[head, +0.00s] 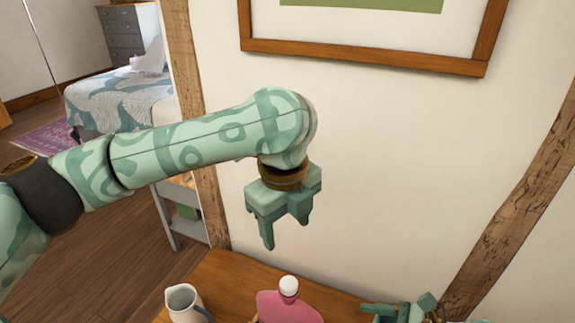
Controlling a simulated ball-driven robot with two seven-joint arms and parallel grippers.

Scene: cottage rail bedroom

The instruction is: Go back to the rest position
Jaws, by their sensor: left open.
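My left arm reaches in from the left, and its teal gripper (287,230) points down in front of the white wall. The gripper is open, with a gap between its two fingers and nothing held. It hangs above and behind the objects on the wooden surface (225,277). At the bottom right, teal parts with brass-coloured bits are cut off by the frame edge. They resemble my right gripper, but I cannot tell for sure or see any jaw state.
A white jug (183,302) and a pink bottle with a white cap (289,302) stand on the wooden surface. A framed picture (365,54) hangs above. Timber posts flank the wall. A bed (110,100) and grey drawers (130,32) are at the back left.

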